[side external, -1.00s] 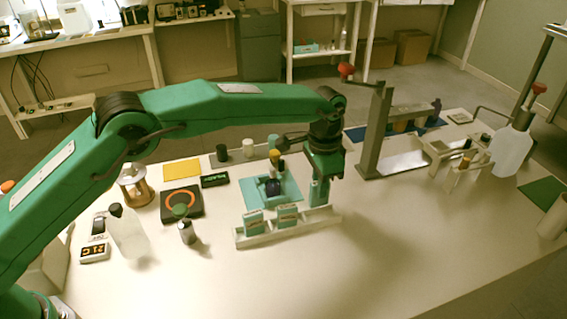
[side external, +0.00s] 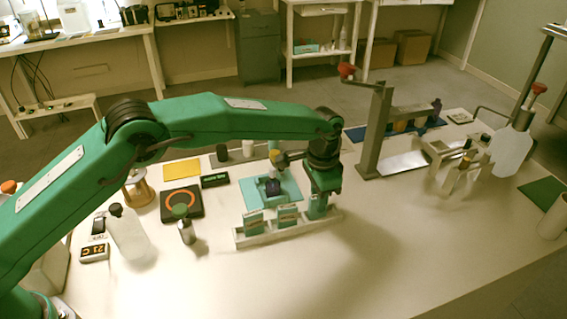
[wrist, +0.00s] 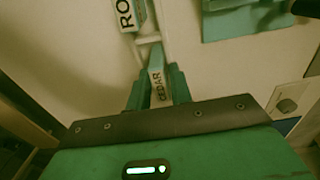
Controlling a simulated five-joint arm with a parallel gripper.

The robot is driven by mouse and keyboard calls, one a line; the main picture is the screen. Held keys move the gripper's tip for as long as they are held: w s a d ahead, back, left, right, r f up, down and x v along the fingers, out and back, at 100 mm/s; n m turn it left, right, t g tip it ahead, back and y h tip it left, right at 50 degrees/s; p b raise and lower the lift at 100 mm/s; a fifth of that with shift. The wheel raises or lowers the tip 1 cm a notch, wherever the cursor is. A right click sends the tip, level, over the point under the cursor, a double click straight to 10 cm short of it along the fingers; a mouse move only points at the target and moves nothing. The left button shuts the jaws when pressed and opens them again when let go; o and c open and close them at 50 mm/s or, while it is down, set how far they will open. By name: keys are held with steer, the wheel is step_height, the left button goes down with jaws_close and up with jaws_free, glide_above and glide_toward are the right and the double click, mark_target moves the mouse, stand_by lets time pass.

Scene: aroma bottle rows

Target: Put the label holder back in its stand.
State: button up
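The label holder (wrist: 158,78) is a pale teal block lettered CEDAR, between the two fingers of my gripper (wrist: 158,92) in the wrist view. The fingers lie close against both its sides, shut on it. In the side view my gripper (side external: 317,208) is low over the right end of the white stand (side external: 275,234). The fingers largely hide the held holder there, and I cannot tell whether its foot is seated in the stand. Two other teal holders (side external: 253,223) (side external: 287,214) stand upright in the stand to the left; one lettered "RO" shows in the wrist view (wrist: 127,13).
A teal mat (side external: 288,193) with a dark bottle (side external: 272,187) lies behind the stand. A grey metal post (side external: 375,130) rises to the right of my gripper. A small capped bottle (side external: 187,231) stands to the left. The table front is clear.

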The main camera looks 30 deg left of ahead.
steer(key=shift+o, duration=1.1)
step_height(320, 180, up, 12)
steer(key=shift+r, duration=0.2)
stand_by(0.3)
